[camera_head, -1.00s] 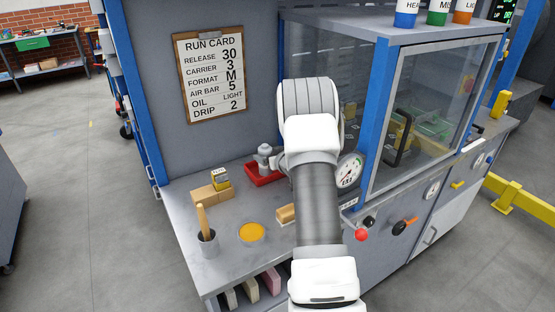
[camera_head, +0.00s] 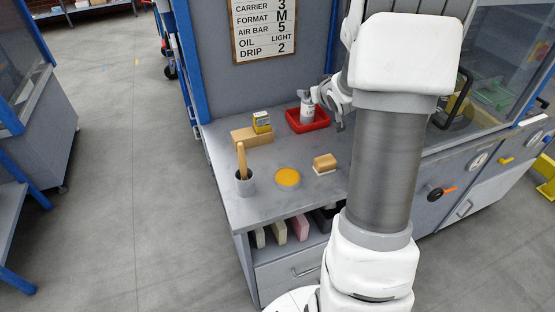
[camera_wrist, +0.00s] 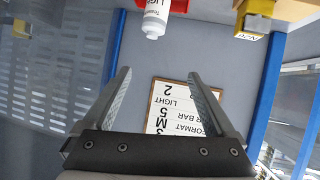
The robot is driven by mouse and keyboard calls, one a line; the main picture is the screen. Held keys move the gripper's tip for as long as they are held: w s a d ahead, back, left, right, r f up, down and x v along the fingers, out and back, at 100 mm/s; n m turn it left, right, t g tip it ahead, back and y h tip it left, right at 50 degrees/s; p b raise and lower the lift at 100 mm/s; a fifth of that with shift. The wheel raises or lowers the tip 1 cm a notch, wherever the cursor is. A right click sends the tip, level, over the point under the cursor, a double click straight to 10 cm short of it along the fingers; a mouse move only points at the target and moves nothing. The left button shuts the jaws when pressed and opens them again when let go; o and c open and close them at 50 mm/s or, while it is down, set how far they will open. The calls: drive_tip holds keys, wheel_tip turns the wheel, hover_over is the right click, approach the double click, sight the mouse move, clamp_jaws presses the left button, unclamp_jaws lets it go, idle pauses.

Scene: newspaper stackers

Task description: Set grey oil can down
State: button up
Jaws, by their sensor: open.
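The grey oil can (camera_head: 307,110), with a pale labelled body, stands upright in the red tray (camera_head: 323,122) at the back of the bench. In the upside-down wrist view, the can (camera_wrist: 156,24) shows at the top edge, partly cut off, with a bit of red tray beside it. My gripper (camera_head: 328,108) is just right of the can in the head view, partly hidden behind my arm. In the wrist view its open fingers (camera_wrist: 158,76) have nothing between them and the can lies beyond their tips.
A wooden block (camera_head: 250,137) carries a small yellow box (camera_head: 262,122). A cup with a wooden handle (camera_head: 244,177), a yellow disc (camera_head: 287,177) and a brush-like block (camera_head: 325,163) lie nearer the front. The run card (camera_head: 262,30) hangs on the panel behind. Bare bench lies between these things.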

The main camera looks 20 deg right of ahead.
drive_tip(key=s+a+r+g, duration=0.3)
drive_tip(key=s+a+r, duration=0.65)
drive_tip(key=a, duration=0.25)
drive_tip(key=s+a+n+g+y, duration=0.1)
drive_tip(key=s+a, duration=0.6)
drive_tip(key=s, duration=0.3)
drive_tip(key=s+a+g+y, duration=0.2)
drive_tip(key=s+a, duration=0.5)
drive_tip(key=s, duration=0.3)
drive_tip(key=shift+s+a+n, duration=0.15)
drive_tip(key=shift+s+n, duration=0.1)
drive_tip(key=shift+n, duration=0.15)
drive_tip(key=shift+f, duration=0.1)
drive_tip(key=shift+c, duration=0.3)
